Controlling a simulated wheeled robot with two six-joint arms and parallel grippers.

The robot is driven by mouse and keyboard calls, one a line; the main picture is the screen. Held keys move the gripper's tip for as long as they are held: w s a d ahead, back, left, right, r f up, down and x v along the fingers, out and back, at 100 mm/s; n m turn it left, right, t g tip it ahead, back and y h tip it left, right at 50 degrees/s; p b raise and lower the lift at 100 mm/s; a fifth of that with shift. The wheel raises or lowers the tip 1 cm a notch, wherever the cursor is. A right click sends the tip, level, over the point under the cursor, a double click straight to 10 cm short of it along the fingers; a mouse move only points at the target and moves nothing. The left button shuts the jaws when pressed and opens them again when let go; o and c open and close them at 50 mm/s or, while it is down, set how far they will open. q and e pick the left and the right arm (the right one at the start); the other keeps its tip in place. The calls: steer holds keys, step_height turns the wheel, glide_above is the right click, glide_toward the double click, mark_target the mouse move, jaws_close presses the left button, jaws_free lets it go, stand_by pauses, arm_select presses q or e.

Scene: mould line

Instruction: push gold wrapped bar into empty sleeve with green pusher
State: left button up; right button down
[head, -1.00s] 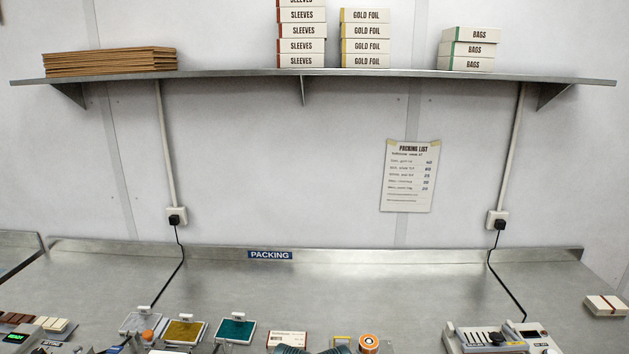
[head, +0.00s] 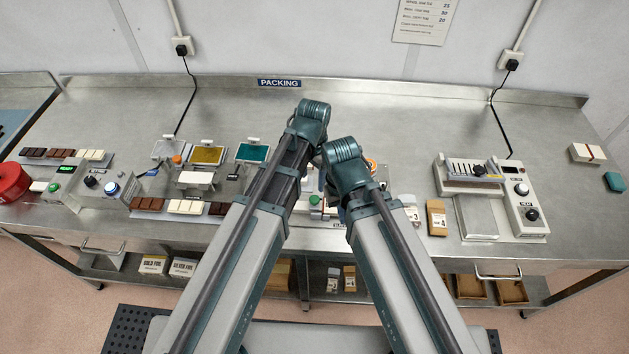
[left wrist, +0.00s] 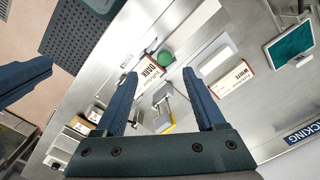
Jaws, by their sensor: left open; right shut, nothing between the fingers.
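A round green knob (left wrist: 165,58), likely the pusher's, shows in the left wrist view beside a box marked DARK (left wrist: 150,72). A bit of green (head: 314,200) shows between my arms in the head view. A grey fixture (left wrist: 164,98) with a yellow edge (left wrist: 170,127) lies beyond my left gripper (left wrist: 162,75), which is open and empty. My right gripper (left wrist: 25,76) is shut and empty at the left of the left wrist view. In the head view my arms hide both gripper tips. I cannot make out the gold wrapped bar or tell which sleeve is empty.
A WHITE box (left wrist: 236,78) and a teal tray (left wrist: 292,46) lie near. In the head view, gold (head: 207,155) and teal (head: 252,152) trays, chocolate bars (head: 150,204), a brown box (head: 437,218) and a sealing machine (head: 470,185) stand around. The back of the bench is clear.

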mark_target(314, 198)
arm_select(q)
steer(key=shift+w+d+r+m, duration=0.2)
steer(key=shift+w+r+m, duration=0.2)
steer(key=shift+w+r, duration=0.5)
arm_select(e)
steer(key=shift+r, duration=0.8)
arm_select(q)
steer(key=shift+f, duration=0.2)
arm_select(e)
steer(key=shift+f, duration=0.1)
arm_select(q)
step_height(314, 198, down, 14)
steer(key=b, duration=1.3)
steer(key=shift+r, duration=0.15)
arm_select(e)
step_height(314, 198, down, 14)
steer(key=shift+r, duration=0.2)
arm_select(q)
steer(key=shift+r, duration=0.1)
jaws_close()
